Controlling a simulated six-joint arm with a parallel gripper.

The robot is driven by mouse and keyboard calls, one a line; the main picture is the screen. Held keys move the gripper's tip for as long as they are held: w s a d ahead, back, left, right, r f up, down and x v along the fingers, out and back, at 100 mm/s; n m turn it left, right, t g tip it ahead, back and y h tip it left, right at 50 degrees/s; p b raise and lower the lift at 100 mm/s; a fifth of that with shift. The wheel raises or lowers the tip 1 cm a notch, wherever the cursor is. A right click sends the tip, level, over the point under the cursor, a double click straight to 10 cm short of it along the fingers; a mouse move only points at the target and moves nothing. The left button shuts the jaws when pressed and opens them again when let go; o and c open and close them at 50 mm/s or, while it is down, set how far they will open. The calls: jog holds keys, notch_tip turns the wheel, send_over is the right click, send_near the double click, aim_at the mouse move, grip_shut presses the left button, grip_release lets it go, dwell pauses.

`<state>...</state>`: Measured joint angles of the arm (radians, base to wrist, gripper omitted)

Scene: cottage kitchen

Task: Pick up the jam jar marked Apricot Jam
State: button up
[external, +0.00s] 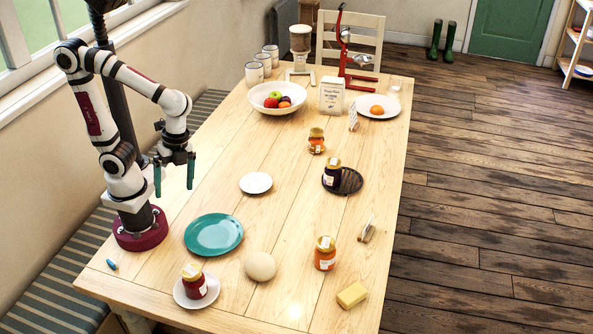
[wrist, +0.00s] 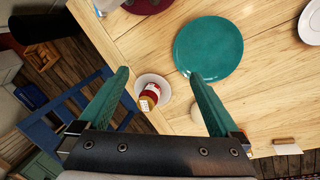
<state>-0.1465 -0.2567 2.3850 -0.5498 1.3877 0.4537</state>
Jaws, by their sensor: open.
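My gripper (external: 174,188) is open and empty, fingers pointing down, above the table's left side. In the wrist view my gripper (wrist: 158,75) has its two teal fingers spread wide. An orange jam jar (external: 325,256) stands at the front right of the table. Another orange-toned jar (external: 316,142) stands further back. A dark jar (external: 332,174) stands on a dark round board. A red jar (external: 194,283) stands on a white saucer at the front left. The red jar (wrist: 151,93) also shows in the wrist view. The label writing is too small to read.
A teal plate (external: 214,235) lies in front of my base, with a pale round ball (external: 260,267) beside it. A small white plate (external: 256,183) lies mid-table. A yellow block (external: 352,295) is at front right. A fruit bowl (external: 277,107) and white box (external: 331,96) stand behind.

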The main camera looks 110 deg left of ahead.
jog(key=w+d+f+m+h, duration=0.1)
jog(key=w+h, duration=0.3)
jog(key=w, duration=0.3)
jog(key=t+h, duration=0.4)
jog(key=t, duration=0.7)
send_near(325, 241)
jog(key=shift+y, duration=0.3)
jog(key=x, duration=1)
jog(key=shift+f, duration=0.4)
jog(key=shift+t, duration=0.3)
grip_shut()
